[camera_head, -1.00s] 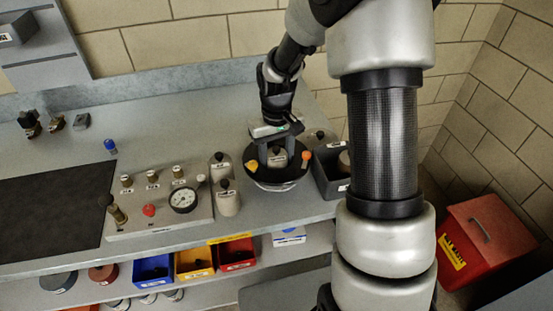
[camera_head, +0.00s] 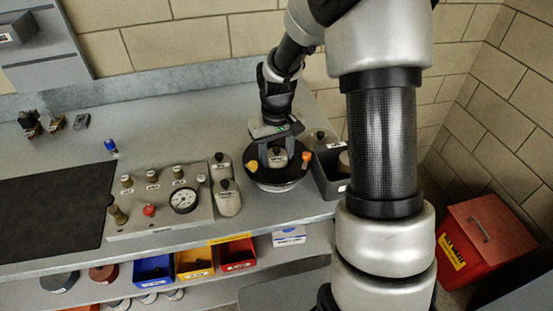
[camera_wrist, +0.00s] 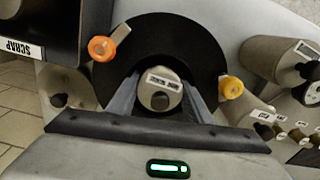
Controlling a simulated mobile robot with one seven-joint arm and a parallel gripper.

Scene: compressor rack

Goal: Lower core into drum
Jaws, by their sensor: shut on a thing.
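The core is a pale grey-beige cylinder with a label and a dark knob or hole on top, seen in the wrist view (camera_wrist: 160,92) and in the head view (camera_head: 277,158). My gripper (camera_head: 277,152) is shut on it, one finger on each side; the fingers also show in the wrist view (camera_wrist: 160,98). The drum (camera_head: 276,182) is a round vessel with a wide black top (camera_wrist: 196,40), and an orange knob and a yellow knob sit at its rim. The core is over the middle of the black top. The core's lower end is hidden, so its depth cannot be told.
A dark bin labelled SCRAP (camera_wrist: 30,25) stands close to the drum, at its right in the head view (camera_head: 328,178). Grey canisters (camera_head: 227,198) and a gauge panel (camera_head: 160,212) stand left of the drum. The bench's back middle is clear.

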